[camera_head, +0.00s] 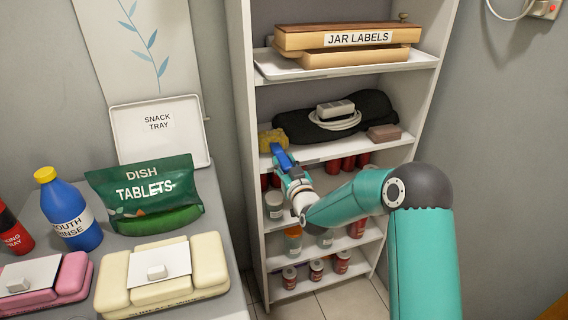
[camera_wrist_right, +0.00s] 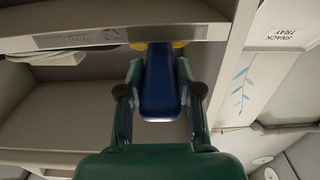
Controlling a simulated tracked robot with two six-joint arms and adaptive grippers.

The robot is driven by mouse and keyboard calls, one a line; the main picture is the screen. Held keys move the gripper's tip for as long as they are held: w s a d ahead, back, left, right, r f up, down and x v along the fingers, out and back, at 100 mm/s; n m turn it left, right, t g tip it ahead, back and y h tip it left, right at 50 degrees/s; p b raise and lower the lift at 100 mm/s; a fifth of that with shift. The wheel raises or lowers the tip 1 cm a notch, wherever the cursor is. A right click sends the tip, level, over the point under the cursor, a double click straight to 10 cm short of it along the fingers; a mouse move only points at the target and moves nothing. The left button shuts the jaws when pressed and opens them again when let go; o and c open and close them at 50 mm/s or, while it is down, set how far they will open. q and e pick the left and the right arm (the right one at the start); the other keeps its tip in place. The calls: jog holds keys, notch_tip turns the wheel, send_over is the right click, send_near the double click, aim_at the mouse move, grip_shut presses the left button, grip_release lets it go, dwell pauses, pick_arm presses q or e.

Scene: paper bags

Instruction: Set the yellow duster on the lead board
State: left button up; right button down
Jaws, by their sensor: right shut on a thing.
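The duster has a yellow head (camera_head: 272,138) and a blue handle (camera_head: 280,155). My right gripper (camera_head: 287,168) is shut on the blue handle, in front of the bookcase's left side. The yellow head is at the left end of the shelf board (camera_head: 350,148) that carries a coiled white lead (camera_head: 335,121); I take this as the lead board. I cannot tell whether the head touches the board. In the right wrist view the handle (camera_wrist_right: 160,85) lies between the fingers, and the yellow head (camera_wrist_right: 178,44) is mostly hidden behind it. My left gripper is not in view.
A black cloth (camera_head: 292,125) lies under the lead, with a brown block (camera_head: 384,133) to the right. The tray with the jar labels box (camera_head: 358,38) is above. Jars (camera_head: 274,205) fill lower shelves. A table at left holds a green dish tablets bag (camera_head: 147,192).

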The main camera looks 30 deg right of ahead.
jog(key=c, duration=0.8)
grip_release()
jog(key=shift+o, duration=0.2)
jog(key=shift+s+a, duration=0.15)
jog(key=shift+s, duration=0.4)
jog(key=b+v, duration=0.2)
jog(key=v, duration=0.8)
jog(key=shift+s+b, duration=0.35)
jog(key=shift+a+f, duration=0.1)
jog(key=shift+a, duration=0.1)
